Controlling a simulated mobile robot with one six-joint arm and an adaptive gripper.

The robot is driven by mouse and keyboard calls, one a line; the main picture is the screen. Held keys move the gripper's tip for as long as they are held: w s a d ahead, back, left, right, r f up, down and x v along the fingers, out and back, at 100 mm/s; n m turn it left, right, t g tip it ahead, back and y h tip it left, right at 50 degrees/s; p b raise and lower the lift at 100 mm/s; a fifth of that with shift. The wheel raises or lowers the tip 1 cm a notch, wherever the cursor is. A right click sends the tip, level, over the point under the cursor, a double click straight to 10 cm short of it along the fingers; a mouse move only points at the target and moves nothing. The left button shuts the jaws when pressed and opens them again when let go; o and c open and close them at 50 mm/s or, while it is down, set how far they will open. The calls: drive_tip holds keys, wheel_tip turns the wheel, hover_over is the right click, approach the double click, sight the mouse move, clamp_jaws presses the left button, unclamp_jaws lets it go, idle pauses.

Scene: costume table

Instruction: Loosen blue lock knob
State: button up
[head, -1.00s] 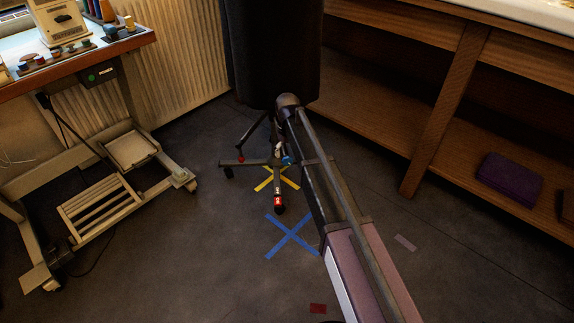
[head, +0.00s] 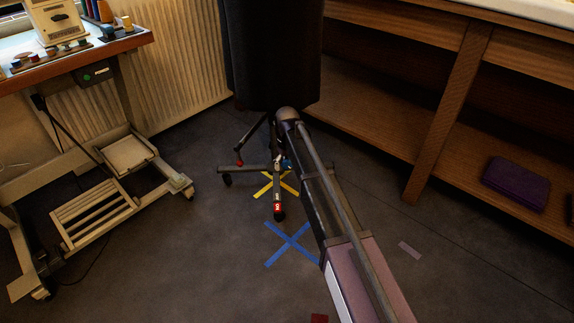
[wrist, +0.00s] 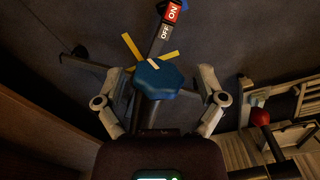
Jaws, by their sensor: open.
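The blue lock knob (wrist: 158,80) is a faceted cap in the middle of the wrist view, with a pale mark on its top edge. My gripper (wrist: 161,88) is open, with one finger on each side of the knob. Gaps show between the knob and both fingers, so it is not gripped. In the head view a small bit of the blue knob (head: 288,164) shows beside my arm, low on the wheeled stand (head: 258,169) that carries a dark body form (head: 275,50). My arm hides most of the gripper there.
A red-and-grey ON/OFF pedal (wrist: 168,25) on a stand leg lies beyond the knob. A red ball-ended lever (wrist: 260,117) is at right. Wooden shelving (head: 440,110) stands right, and a sewing table frame (head: 100,195) left.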

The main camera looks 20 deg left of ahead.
drive_tip(key=c, duration=1.1)
drive_tip(key=shift+s+h, duration=0.15)
drive_tip(key=shift+h, duration=0.15)
drive_tip(key=shift+c, duration=0.2)
drive_tip(key=shift+a+t, duration=0.1)
drive_tip(key=shift+t, duration=0.2)
drive_tip(key=t+h+b, duration=0.1)
drive_tip(key=h+b, duration=0.1)
drive_tip(key=h, duration=0.1)
drive_tip(key=shift+f+t+h, duration=0.25)
drive_tip(key=shift+t+h, duration=0.05)
drive_tip(key=shift+t, duration=0.1)
drive_tip(key=shift+t+h+b, duration=0.5)
drive_tip(key=shift+h+b, duration=0.3)
drive_tip(key=shift+b, duration=0.1)
drive_tip(key=shift+r+t+h+b, duration=0.1)
drive_tip(key=shift+t+h+b, duration=0.25)
drive_tip(key=shift+h, duration=0.25)
